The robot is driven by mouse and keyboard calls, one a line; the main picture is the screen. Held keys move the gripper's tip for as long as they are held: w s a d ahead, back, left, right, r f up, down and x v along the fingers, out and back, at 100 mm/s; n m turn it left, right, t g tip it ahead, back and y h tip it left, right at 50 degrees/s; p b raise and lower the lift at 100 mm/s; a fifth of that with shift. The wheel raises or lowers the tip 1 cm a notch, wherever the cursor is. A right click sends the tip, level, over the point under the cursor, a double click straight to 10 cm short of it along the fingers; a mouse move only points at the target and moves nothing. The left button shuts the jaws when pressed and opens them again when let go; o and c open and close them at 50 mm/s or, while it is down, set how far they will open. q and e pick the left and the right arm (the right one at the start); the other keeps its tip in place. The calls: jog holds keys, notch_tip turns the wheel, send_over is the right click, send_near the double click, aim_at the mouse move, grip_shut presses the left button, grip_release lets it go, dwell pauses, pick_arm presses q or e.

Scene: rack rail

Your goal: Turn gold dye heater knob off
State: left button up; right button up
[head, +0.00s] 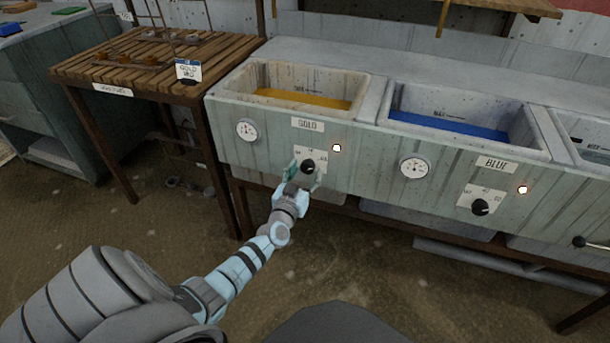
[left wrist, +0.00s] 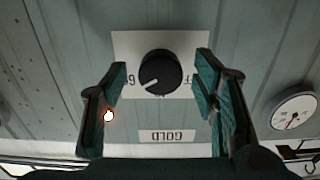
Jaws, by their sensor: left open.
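The gold heater knob (head: 308,166) is a round black dial on a white plate, below the GOLD label (head: 307,124) on the grey-green tank front. In the left wrist view, which is upside down, the knob (left wrist: 160,72) shows a white pointer mark toward the lower left. My left gripper (head: 305,177) is open in front of the knob, with one finger on each side of it and visible gaps between. The gold indicator light (head: 337,148) glows; it also shows in the left wrist view (left wrist: 109,115). My right gripper is out of view.
A dial gauge (head: 247,130) is left of the gold knob. The blue tank's knob (head: 480,207) and glowing light (head: 522,190) are to the right. The gold dye basin (head: 263,81) is above. A wooden slatted table (head: 100,72) stands at left.

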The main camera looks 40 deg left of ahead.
pick_arm(q)
jog(key=c, duration=1.2)
jog(key=shift+o, duration=0.2)
